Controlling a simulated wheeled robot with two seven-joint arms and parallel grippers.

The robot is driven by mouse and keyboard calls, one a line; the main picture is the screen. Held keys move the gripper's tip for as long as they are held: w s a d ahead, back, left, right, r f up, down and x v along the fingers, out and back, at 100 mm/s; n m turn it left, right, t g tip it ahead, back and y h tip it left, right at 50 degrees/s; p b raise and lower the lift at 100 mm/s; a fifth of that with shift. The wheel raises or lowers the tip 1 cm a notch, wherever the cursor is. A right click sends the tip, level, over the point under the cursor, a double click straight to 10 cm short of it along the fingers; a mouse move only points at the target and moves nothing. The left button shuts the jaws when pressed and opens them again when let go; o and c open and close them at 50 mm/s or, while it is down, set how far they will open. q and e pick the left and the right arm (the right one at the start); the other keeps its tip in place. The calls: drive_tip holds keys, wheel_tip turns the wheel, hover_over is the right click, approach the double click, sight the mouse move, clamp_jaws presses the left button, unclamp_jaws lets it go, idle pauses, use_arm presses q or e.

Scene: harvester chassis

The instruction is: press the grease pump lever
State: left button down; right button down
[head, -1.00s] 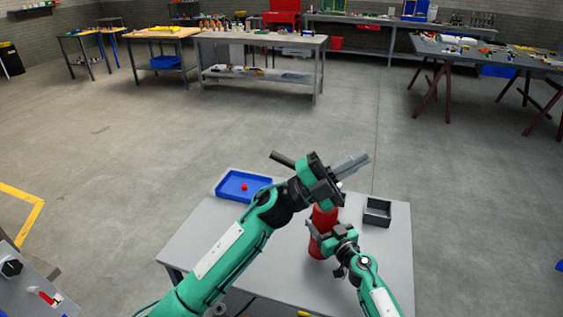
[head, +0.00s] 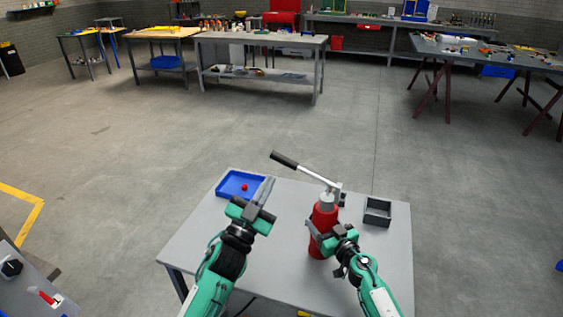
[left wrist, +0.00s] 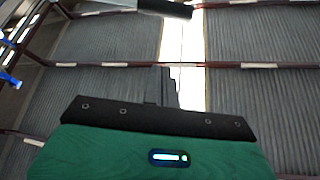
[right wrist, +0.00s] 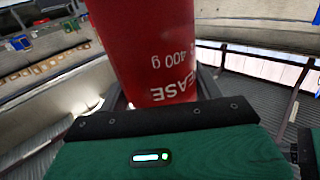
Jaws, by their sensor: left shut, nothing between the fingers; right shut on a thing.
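The red grease pump (head: 323,228) stands upright on the grey table, and its body fills the top of the right wrist view (right wrist: 150,45) with upside-down lettering. Its lever (head: 312,176) slants up and left from the silver head to a black handle (head: 284,159). My right gripper (head: 318,238) is shut around the pump's body. My left gripper (head: 268,183) is shut and empty, with its fingers pointing up, below and left of the lever in the head view and apart from it. A dark bar (left wrist: 165,8), likely the handle, shows atop the left wrist view.
A dark open box (head: 378,213) sits right of the pump. Other workbenches stand far back, with open floor between.

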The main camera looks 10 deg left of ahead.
use_arm(q)
wheel_tip(320, 180, up, 5)
hover_over(303, 169)
drive_tip(key=s+a, duration=0.3)
drive_tip(key=a, duration=0.2)
drive_tip(key=shift+w+a+f, duration=0.1)
drive_tip(key=shift+w+f, duration=0.15)
drive_tip(key=shift+f, duration=0.4)
drive_tip(key=shift+w+a+f, duration=0.1)
drive_tip(key=shift+w+f, duration=0.15)
drive_tip(key=shift+f, duration=0.35)
drive_tip(key=shift+w+a+f, duration=0.1)
drive_tip(key=shift+w+f, duration=0.15)
drive_tip(key=shift+f, duration=0.4)
drive_tip(key=shift+f, duration=0.15)
